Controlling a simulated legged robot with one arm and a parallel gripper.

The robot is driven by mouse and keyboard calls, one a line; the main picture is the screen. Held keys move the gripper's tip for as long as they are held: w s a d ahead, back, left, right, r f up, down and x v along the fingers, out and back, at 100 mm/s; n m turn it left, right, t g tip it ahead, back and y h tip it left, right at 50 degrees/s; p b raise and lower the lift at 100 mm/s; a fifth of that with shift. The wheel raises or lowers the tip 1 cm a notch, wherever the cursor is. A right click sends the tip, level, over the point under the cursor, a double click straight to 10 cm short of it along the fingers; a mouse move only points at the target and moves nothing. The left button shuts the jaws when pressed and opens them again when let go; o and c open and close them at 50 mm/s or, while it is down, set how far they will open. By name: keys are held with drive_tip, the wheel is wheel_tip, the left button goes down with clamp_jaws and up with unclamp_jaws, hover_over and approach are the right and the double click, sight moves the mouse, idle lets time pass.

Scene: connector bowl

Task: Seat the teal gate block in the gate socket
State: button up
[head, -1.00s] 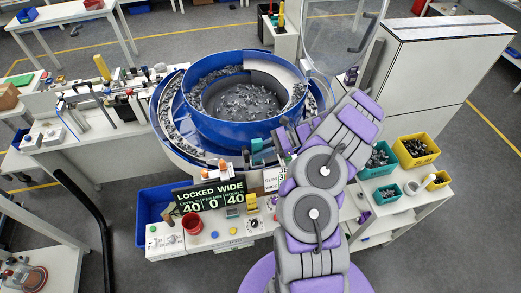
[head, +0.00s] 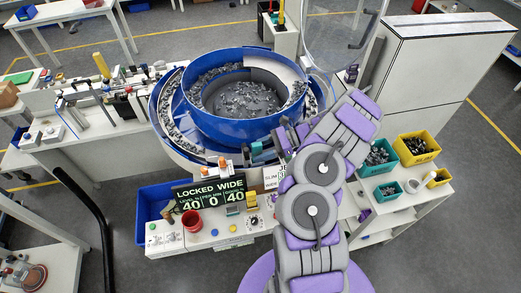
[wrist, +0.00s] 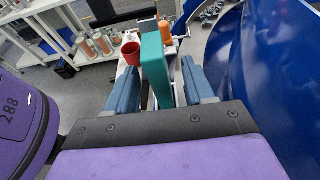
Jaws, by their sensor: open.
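The teal gate block (wrist: 154,62) stands upright between the two blue fingers of my gripper (wrist: 160,82) in the wrist view. The fingers are open, with a visible gap on either side of the block. In the head view the teal block (head: 261,153) is a small patch at the front rim of the blue bowl, beside my gripper (head: 277,146). I cannot make out the gate socket; the block's lower end is hidden behind my gripper's body in the wrist view.
The blue feeder bowl (head: 233,125) with grey parts is close to my gripper. A display (head: 210,194) reads LOCKED WIDE. A red cup (head: 192,221) and orange-topped parts (head: 222,163) stand near it. Yellow and green bins (head: 416,150) are at right.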

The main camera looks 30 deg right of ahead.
drive_tip(key=v, duration=1.4)
drive_tip(key=shift+d+f, duration=0.1)
drive_tip(key=shift+d, duration=0.3)
drive_tip(key=shift+v, duration=1.35)
